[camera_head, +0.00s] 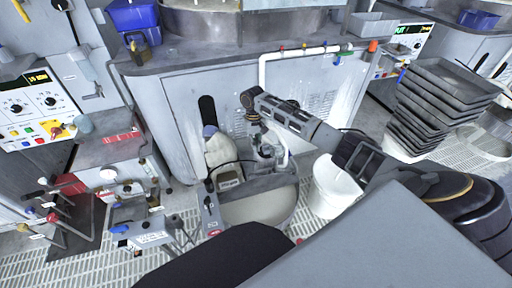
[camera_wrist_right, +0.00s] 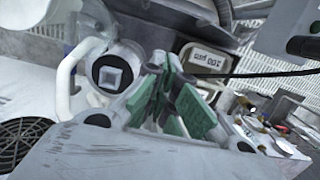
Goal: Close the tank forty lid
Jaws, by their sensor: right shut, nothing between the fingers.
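A round pale tank (camera_head: 262,210) stands on the floor at the middle, with a grey flat top (camera_head: 268,183) that may be its lid; whether the lid is open cannot be told. No "forty" mark is readable. My right gripper (camera_head: 263,147) reaches down from the right over the fittings on this tank. In the right wrist view its green-padded fingers (camera_wrist_right: 178,100) are shut with nothing between them, close to a dark square-centred fitting (camera_wrist_right: 115,76) and a white curved handle (camera_wrist_right: 68,80). Contact cannot be told. My left gripper is out of view.
A white bucket (camera_head: 335,187) stands right of the tank, with a stack of grey trays (camera_head: 440,95) beyond it. A grey cabinet (camera_head: 185,115) is behind. A bench with valves (camera_head: 140,215) is at left. In the wrist view a labelled box (camera_wrist_right: 203,60) and a dark cable (camera_wrist_right: 275,73) lie close.

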